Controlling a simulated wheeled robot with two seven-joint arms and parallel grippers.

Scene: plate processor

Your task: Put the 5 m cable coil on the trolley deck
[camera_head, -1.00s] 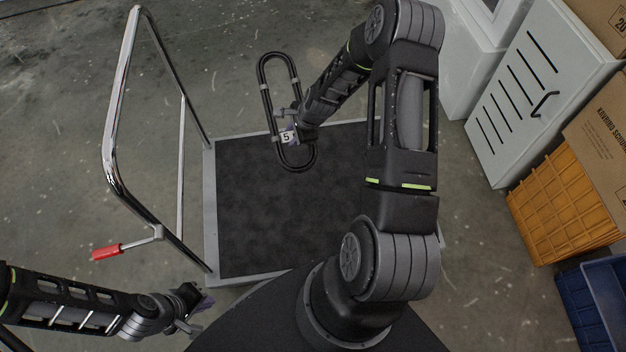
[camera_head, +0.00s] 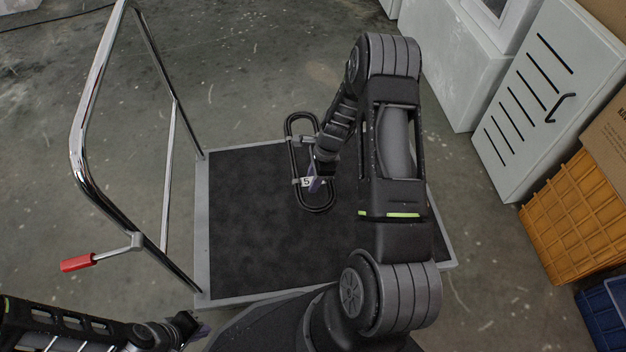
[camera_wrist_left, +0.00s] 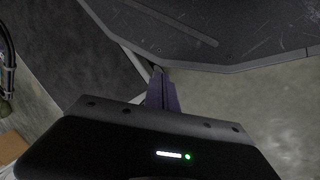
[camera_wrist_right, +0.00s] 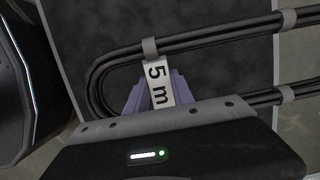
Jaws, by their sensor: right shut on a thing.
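The 5 m cable coil (camera_head: 291,150) is a long black loop with grey ties and a white "5 m" tag (camera_wrist_right: 157,82). My right gripper (camera_head: 313,184) is shut on the coil at the tag; purple fingertips (camera_wrist_right: 155,95) show either side of it. In the head view the coil's near part is over the black trolley deck (camera_head: 255,225) and its far end overlaps past the deck's far edge. I cannot tell whether it touches the deck. My left gripper (camera_head: 196,330) is empty, its purple fingers (camera_wrist_left: 161,92) together, near the deck's near left corner.
The trolley's chrome handle (camera_head: 78,150) with a red-gripped lever (camera_head: 78,263) rises on the left. A grey cabinet (camera_head: 535,95), an orange crate (camera_head: 575,205) and a blue crate (camera_head: 603,320) stand on the right. Most of the deck is bare.

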